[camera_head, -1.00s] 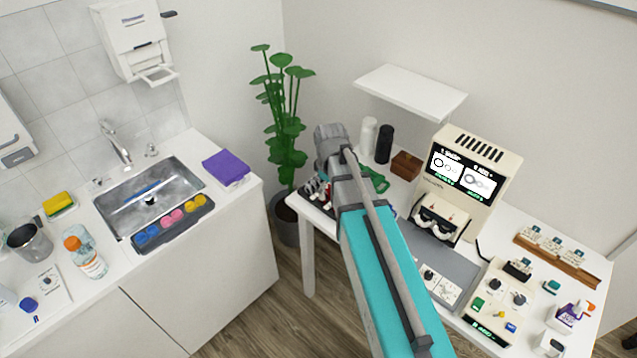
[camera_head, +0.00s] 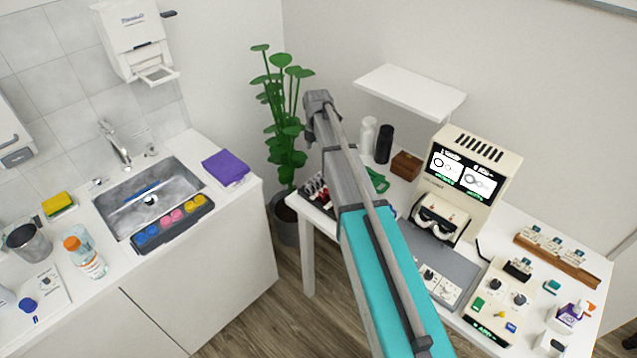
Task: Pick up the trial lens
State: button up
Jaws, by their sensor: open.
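I cannot make out the trial lens for certain. A dark rack (camera_head: 313,190) with several small grey and red pieces sits at the left end of the white table, partly hidden by my arm. A wooden rack (camera_head: 572,267) with small pale pieces stands at the table's right. Small pieces too tiny to name also lie on the table between the machine and the front edge. My arm crosses the middle of the view, over the table. Its grey end is up in front of the plant, and my gripper's fingers do not show.
A shelf (camera_head: 411,92) hangs above. A plant (camera_head: 284,130) stands behind; a sink counter (camera_head: 222,215) is left.

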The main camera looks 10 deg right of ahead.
aim_at(317, 177)
jog(key=shift+w, duration=0.25)
jog(key=shift+f, duration=0.2)
notch_tip(317, 177, down, 8)
jog(key=b, duration=0.8)
jog(key=shift+f+b, duration=0.15)
jog(key=shift+b, duration=0.15)
dwell(0.4)
jog(key=shift+f+b, duration=2.6)
jog(key=c, duration=0.8)
